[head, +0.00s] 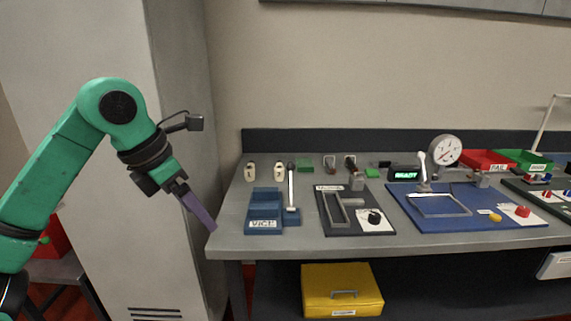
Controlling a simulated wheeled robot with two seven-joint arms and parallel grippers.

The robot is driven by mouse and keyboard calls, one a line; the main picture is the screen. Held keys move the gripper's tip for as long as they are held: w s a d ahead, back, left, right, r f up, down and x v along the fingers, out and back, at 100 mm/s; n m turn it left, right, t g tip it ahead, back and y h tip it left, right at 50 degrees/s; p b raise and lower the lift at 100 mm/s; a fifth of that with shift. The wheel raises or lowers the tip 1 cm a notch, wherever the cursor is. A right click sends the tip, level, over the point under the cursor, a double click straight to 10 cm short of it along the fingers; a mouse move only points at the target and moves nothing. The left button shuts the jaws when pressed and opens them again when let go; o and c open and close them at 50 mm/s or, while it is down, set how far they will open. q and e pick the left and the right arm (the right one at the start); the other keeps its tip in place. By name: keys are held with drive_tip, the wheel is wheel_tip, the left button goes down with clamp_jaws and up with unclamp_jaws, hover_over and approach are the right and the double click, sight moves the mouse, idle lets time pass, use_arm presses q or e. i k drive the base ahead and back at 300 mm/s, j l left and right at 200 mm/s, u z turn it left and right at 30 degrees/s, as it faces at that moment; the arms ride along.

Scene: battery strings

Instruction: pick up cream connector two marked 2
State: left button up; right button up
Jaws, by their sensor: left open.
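Two cream connectors stand at the back left of the grey bench, the left one (250,171) and the right one (279,170). Each has a dark mark on it, too small for me to read surely, so I cannot tell which is marked 2. My left gripper (208,225) points down at the bench's left front corner. It is open and empty, left of and nearer than both connectors. Its purple fingers overlap in this view. My right gripper is not in view.
A blue vice (264,204) and an upright lever stand in front of the connectors. A dark fixture (340,228), a blue board (450,220) with a dial gauge (446,150), and red and green bins (487,160) lie farther right. A tall grey cabinet (180,120) stands behind my left arm.

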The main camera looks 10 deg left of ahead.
sight(280, 170)
drive_tip(key=i, duration=1.4)
